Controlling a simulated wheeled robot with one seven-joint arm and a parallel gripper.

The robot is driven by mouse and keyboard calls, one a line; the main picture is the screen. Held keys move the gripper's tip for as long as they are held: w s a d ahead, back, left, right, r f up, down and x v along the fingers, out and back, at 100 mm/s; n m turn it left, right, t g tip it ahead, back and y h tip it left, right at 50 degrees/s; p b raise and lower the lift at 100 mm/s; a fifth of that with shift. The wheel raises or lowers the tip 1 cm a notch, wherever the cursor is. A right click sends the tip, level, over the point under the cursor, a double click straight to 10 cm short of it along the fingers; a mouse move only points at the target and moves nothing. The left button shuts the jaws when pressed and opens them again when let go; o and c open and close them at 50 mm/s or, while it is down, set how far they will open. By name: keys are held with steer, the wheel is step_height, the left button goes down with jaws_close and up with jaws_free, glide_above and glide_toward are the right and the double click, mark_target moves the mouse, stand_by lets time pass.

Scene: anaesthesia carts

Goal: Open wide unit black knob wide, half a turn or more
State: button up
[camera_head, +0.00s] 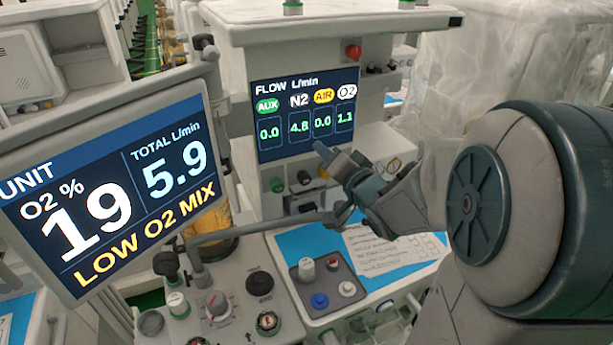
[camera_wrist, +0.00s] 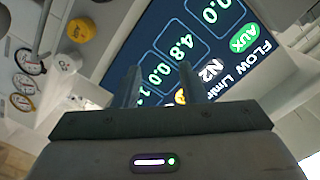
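The black knob (camera_head: 304,177) sits under the flow screen (camera_head: 262,140), between a green knob (camera_head: 277,184) and a yellow knob (camera_head: 325,171). The screen reads AUX 0.0, N2 4.8, AIR 0.0, O2 1.1. My gripper (camera_head: 336,155) is in front of the screen's lower right, above and right of the black knob, and not touching it as far as I can see. In the wrist view my gripper (camera_wrist: 160,85) has its two fingers apart with nothing between them. The yellow knob (camera_wrist: 82,30) shows there at upper left; the black knob is not clearly visible.
A large tilted monitor (camera_head: 112,185) stands at left, reading O2 19%, total 5.9, LOW O2 MIX. A grey bent bar (camera_head: 245,231) crosses below the knobs. A lower console with several knobs and a blue worktop with a paper sheet (camera_head: 385,248) lie in front.

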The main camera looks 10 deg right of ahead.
mark_target(308, 178)
steer(key=s+d+f+n+g+y, duration=0.2)
steer(key=s+f+n+g, duration=0.2)
steer(key=s+f+n, duration=0.15)
steer(key=shift+m, duration=0.35)
steer(key=p+x, duration=0.4)
steer(key=x, duration=1)
steer(key=shift+w+d+f, duration=0.1)
steer(key=shift+d+f, duration=0.05)
steer(key=shift+d, duration=0.05)
steer(key=shift+c, duration=0.4)
steer(key=c, duration=0.6)
